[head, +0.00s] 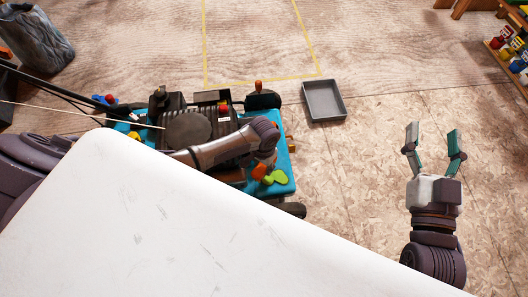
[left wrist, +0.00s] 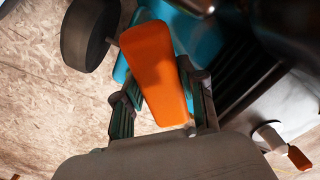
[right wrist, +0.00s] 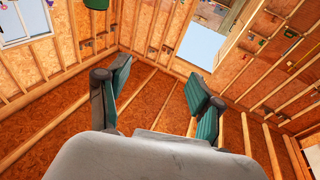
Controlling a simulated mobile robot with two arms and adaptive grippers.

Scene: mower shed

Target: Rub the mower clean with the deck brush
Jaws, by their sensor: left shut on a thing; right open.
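The mower (head: 187,125) stands on the floor at left centre in the head view, with a blue deck, a dark engine and a round black cap. My left arm reaches across it from the left and covers part of it. In the left wrist view, my left gripper (left wrist: 166,108) is shut on an orange block, apparently the deck brush (left wrist: 157,72). The blue deck (left wrist: 203,35) and a dark wheel (left wrist: 90,35) lie beyond it. Bristles and any contact are hidden. My right gripper (head: 432,137) is open and empty over the floor, right of the mower.
A grey tray (head: 324,101) lies on the floor just right of the mower. Yellow lines mark the floor behind. Green and yellow bits (head: 277,178) show at the deck's near right. A dark bin (head: 37,42) stands far left, a shelf (head: 508,68) far right. Floor around my right gripper is clear.

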